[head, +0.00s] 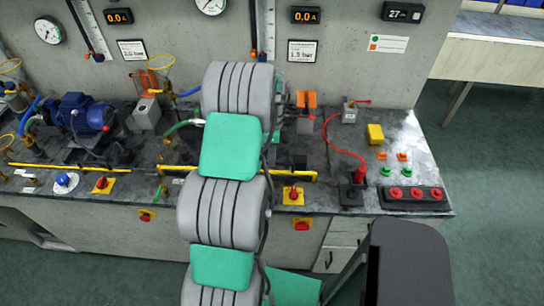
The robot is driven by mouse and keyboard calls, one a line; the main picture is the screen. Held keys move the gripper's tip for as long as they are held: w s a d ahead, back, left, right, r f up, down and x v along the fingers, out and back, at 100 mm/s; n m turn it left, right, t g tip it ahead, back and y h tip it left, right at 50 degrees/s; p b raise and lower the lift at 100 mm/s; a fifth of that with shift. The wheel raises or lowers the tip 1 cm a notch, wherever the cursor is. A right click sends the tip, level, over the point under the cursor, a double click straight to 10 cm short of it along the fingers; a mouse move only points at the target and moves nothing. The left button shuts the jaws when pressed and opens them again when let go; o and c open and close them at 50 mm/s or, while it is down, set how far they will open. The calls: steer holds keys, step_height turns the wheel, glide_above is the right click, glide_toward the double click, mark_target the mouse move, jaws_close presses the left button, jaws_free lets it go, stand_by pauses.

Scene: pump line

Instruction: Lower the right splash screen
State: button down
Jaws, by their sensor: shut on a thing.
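A yellow bar (293,175) runs along the front of the right pump station and passes behind my arm; I take it for the edge of the right splash screen. It lies low, near the worktop's front, and no clear panel can be made out. A similar yellow bar (80,168) fronts the left station. My grey and teal arm reaches up the middle of the head view and covers most of the right station. My gripper is hidden behind the arm, so its fingers and any contact with the screen cannot be seen.
The grey worktop (420,150) carries a blue motor (82,113), a yellow box (375,134), a red cable (343,148) and a red-button panel (412,198). A red knob on a yellow plate (293,195) sits just before the right bar. Open floor lies to the right.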

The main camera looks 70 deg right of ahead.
mark_target(272, 171)
stand_by(0.3)
step_height(272, 171, down, 4)
steer(key=b, duration=0.3)
steer(key=shift+a+f, duration=0.1)
steer(key=shift+f, duration=0.05)
steer(key=c, duration=1.6)
jaws_free()
steer(key=shift+o, duration=0.6)
step_height(272, 171, up, 8)
steer(key=d+b, duration=0.1)
steer(key=shift+w+d+f+b, duration=0.15)
steer(key=shift+d+f+b, duration=0.05)
steer(key=shift+d+b, duration=0.15)
